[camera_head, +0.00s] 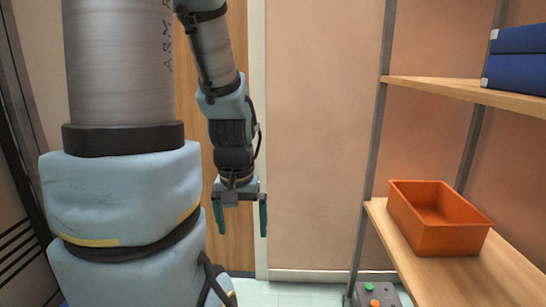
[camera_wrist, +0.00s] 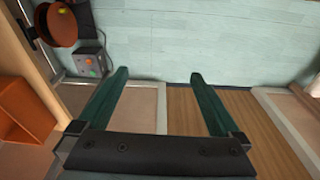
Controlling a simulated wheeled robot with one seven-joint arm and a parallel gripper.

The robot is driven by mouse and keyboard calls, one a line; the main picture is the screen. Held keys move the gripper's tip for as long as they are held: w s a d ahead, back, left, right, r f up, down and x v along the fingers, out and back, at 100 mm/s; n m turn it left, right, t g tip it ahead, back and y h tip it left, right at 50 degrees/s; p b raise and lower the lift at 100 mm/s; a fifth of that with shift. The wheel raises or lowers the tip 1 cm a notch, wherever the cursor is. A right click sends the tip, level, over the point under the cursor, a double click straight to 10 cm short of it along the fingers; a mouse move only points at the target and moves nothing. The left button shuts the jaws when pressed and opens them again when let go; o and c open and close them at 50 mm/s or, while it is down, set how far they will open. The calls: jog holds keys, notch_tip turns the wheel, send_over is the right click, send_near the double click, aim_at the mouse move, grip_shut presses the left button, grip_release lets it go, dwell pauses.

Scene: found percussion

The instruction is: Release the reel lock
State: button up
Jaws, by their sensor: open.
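My gripper (camera_head: 242,222) hangs pointing down in the head view, left of the shelf rack, with its two green fingers wide apart. In the wrist view my gripper (camera_wrist: 158,77) is open with nothing between its fingers. A round reddish-brown thing (camera_wrist: 58,28) that may be the reel shows at the upper left of the wrist view, with a small yellow spot on it. It is well apart from the fingers. I cannot make out a lock on it. It does not show in the head view.
A grey box (camera_head: 379,293) with green and orange buttons sits low beside the rack; it also shows in the wrist view (camera_wrist: 89,63). An orange bin (camera_head: 438,237) stands on the wooden shelf (camera_head: 480,281). Blue boxes (camera_head: 515,72) sit above. The space around the fingers is clear.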

notch_tip(320, 180, up, 6)
jog(key=p, duration=0.4)
jog(key=shift+r, duration=0.2)
